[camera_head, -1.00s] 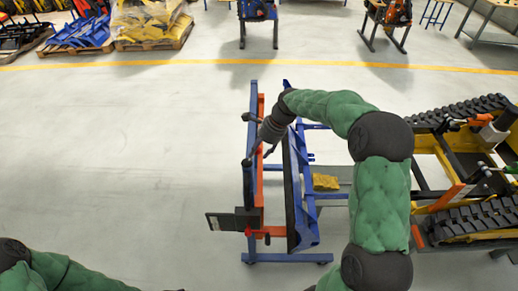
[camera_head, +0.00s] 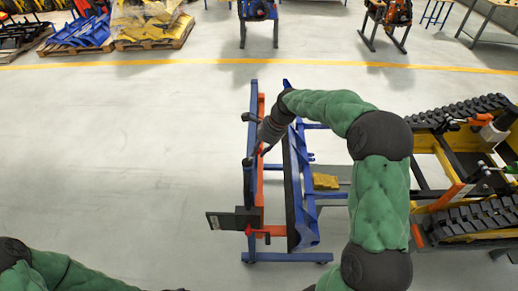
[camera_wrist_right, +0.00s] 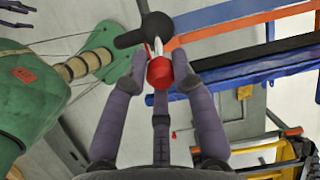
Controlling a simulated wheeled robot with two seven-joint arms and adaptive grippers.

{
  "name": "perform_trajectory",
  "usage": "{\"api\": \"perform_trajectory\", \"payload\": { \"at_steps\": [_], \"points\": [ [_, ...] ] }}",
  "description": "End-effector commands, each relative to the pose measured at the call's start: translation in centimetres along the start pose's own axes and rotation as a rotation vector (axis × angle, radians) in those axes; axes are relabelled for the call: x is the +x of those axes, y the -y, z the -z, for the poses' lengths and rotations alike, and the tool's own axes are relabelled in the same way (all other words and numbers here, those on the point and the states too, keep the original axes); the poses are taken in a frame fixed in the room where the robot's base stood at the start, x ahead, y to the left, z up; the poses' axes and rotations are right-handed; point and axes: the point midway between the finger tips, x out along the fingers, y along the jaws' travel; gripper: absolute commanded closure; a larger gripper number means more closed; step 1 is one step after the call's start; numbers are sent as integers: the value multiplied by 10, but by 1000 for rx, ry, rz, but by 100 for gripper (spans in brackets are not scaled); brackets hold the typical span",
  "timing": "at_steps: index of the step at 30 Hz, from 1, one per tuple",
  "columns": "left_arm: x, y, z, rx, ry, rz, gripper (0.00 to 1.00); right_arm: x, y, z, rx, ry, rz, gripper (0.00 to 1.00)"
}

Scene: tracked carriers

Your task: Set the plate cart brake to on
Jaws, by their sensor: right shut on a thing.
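The plate cart (camera_head: 252,202) is a blue frame with an orange upright bar, standing on the floor in the middle of the head view. My right gripper (camera_head: 262,151) reaches down at its upper left side. In the right wrist view, my right gripper (camera_wrist_right: 159,82) is shut on a red knob (camera_wrist_right: 159,72) with a short metal stem, which looks like the brake control. A black handle piece (camera_wrist_right: 156,28) lies just beyond it. No brake marking is readable.
A dark flat plate (camera_head: 232,220) sticks out at the cart's lower left. A yellow tracked carrier (camera_head: 468,190) stands close on the right, with a yellow piece (camera_head: 326,181) between. The floor (camera_head: 120,150) to the left is clear.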

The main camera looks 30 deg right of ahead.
Motion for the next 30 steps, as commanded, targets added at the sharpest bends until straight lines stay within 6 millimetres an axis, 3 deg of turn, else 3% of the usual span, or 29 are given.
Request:
{"api": "perform_trajectory", "payload": {
  "at_steps": [10, 17, 24, 30],
  "points": [
    [-6, -2, 0, 0, 0, 0, 48, -2, 2, -2, -2, -23, -2, 100],
    [-22, -8, -1, 0, 0, 0, 48, -4, 4, -10, -7, -88, -20, 100],
    [-47, -17, -2, 0, 0, 0, 48, -4, 9, -26, -15, -251, -62, 100],
    [-51, -18, -2, 0, 0, 0, 48, 4, 13, -42, -20, -433, -109, 100]
  ]
}}
